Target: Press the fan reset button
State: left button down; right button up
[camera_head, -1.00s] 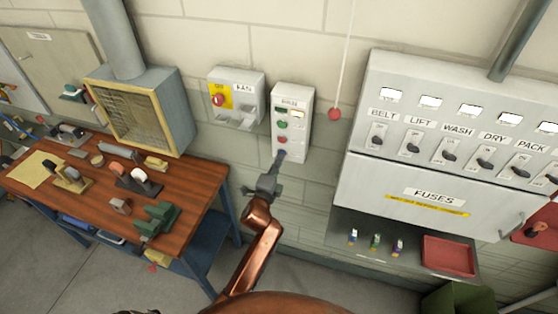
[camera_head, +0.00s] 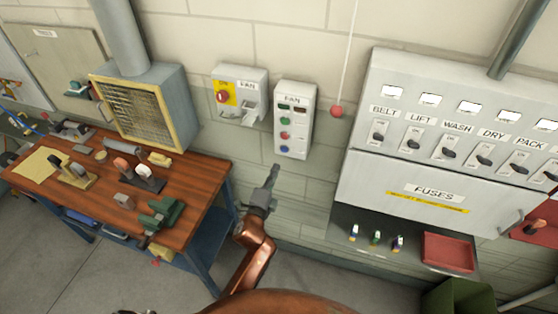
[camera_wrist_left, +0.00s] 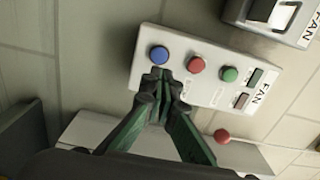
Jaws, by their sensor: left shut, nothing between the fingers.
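The fan control box (camera_head: 294,92) is a pale box on the wall labelled FAN, also seen in the left wrist view (camera_wrist_left: 170,36). It has a green button (camera_wrist_left: 230,74), a red button (camera_wrist_left: 196,64) and a blue button (camera_wrist_left: 158,54) in a row. Beside the label are a green and a red indicator window, both dark. I cannot read the small button labels. My left gripper (camera_head: 275,170) is shut and empty, below the box and apart from it in the head view. In the left wrist view its fingertips (camera_wrist_left: 161,76) appear just below the blue button. My right gripper is not in view.
A second FAN box (camera_head: 252,75) with a red knob on yellow hangs left. A red ball (camera_head: 337,111) hangs on a cord to the right. The fuse cabinet (camera_head: 395,189) and its shelf lie further right. A cluttered wooden bench (camera_head: 190,200) stands left.

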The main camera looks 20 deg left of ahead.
pick_arm(q)
jog(key=s, duration=0.4)
jog(key=shift+s+a+f, duration=0.1)
jog(key=shift+s+a, duration=0.05)
jog(key=shift+s, duration=0.2)
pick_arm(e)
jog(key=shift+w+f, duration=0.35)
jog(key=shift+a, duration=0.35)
